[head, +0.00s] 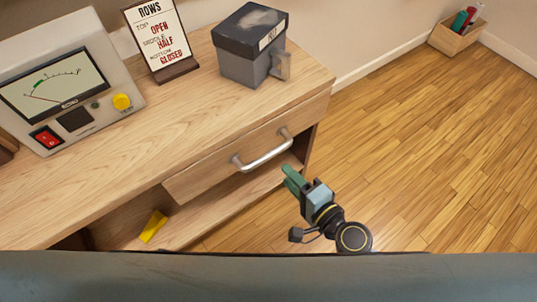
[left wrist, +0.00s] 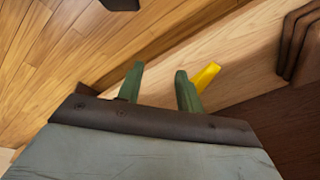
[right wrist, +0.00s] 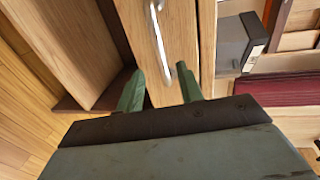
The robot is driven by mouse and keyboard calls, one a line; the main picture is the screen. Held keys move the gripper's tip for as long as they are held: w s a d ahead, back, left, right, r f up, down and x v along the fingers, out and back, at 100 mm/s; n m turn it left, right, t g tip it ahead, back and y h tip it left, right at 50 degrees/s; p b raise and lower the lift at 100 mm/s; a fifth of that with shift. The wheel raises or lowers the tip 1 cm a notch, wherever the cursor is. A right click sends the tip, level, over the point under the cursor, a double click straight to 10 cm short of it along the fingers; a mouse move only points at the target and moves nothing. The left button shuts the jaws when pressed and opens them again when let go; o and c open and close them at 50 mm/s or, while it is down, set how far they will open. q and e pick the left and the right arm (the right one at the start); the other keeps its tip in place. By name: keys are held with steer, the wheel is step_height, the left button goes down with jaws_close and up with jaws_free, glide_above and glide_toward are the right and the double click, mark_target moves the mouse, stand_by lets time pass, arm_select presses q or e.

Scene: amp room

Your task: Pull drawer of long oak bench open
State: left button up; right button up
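The long oak bench (head: 185,115) has a pale wood drawer (head: 215,170) with a silver bar handle (head: 262,155). The drawer front looks at or near its shut position; I cannot tell whether it stands out slightly. My right gripper (head: 291,179) is in front of the drawer, below and right of the handle. In the right wrist view its green fingers (right wrist: 158,76) are apart and empty, with the handle (right wrist: 160,40) beyond them, its near end close to the right finger. My left gripper (left wrist: 158,78) is open and empty in the left wrist view, near the bench's lower part; the head view does not show it.
On the bench top stand a meter box (head: 95,65), a sign (head: 160,40) reading top open, middle half, bottom closed, and a dark lidded box (head: 250,45). A yellow piece (head: 153,226) lies on the lower shelf.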

mark_target(270, 158)
steer(key=x, duration=1)
steer(key=shift+s, duration=0.1)
steer(key=shift+c, duration=0.3)
jaws_close()
